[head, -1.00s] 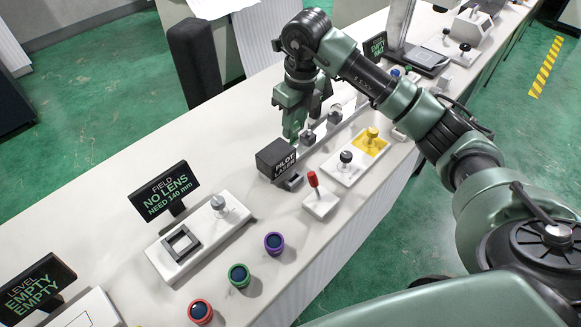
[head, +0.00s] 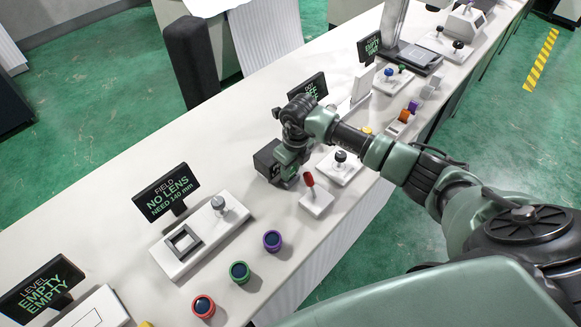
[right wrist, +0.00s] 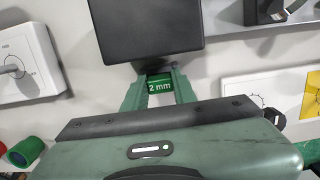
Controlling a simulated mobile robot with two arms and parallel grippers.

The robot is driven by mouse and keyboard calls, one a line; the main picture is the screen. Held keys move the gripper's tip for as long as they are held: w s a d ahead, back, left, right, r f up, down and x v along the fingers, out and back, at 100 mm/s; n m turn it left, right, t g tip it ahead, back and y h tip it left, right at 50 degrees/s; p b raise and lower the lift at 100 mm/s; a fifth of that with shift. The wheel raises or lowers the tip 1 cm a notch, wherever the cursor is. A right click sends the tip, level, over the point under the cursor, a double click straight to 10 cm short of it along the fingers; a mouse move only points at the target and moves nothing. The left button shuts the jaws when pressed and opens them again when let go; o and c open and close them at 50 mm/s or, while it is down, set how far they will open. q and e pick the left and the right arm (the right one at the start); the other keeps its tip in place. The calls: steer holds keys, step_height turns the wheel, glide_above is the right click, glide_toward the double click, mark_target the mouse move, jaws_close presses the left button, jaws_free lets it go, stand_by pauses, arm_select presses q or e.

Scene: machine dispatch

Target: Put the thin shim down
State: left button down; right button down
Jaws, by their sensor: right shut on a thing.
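The thin shim (right wrist: 160,84) shows in the right wrist view as a small green piece marked "2 mm", between the two fingers. My right gripper (right wrist: 158,92) is shut on it, just in front of a dark block (right wrist: 147,32). In the head view my right gripper (head: 287,180) is low over the bench, at the right side of the dark block (head: 264,160). The shim cannot be made out there. I cannot tell whether it touches the bench. My left gripper is not in view.
A white box with a red lever (head: 315,196) stands close to the right gripper. A plate with a black knob (head: 340,167) is beyond it. A fixture with a square frame (head: 184,242) and several coloured cylinders (head: 240,272) are nearer. Bare bench (head: 120,165) lies left of the block.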

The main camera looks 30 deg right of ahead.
steer(key=shift+f, duration=0.1)
steer(key=c, duration=1.1)
jaws_free()
steer(key=r, duration=0.4)
steer(key=s+r+b, duration=0.1)
steer(key=r, duration=0.3)
steer(key=r+b, duration=0.1)
steer(key=r, duration=0.3)
steer(key=shift+s+d+r, duration=0.1)
steer(key=shift+s+d, duration=0.1)
steer(key=shift+d, duration=0.05)
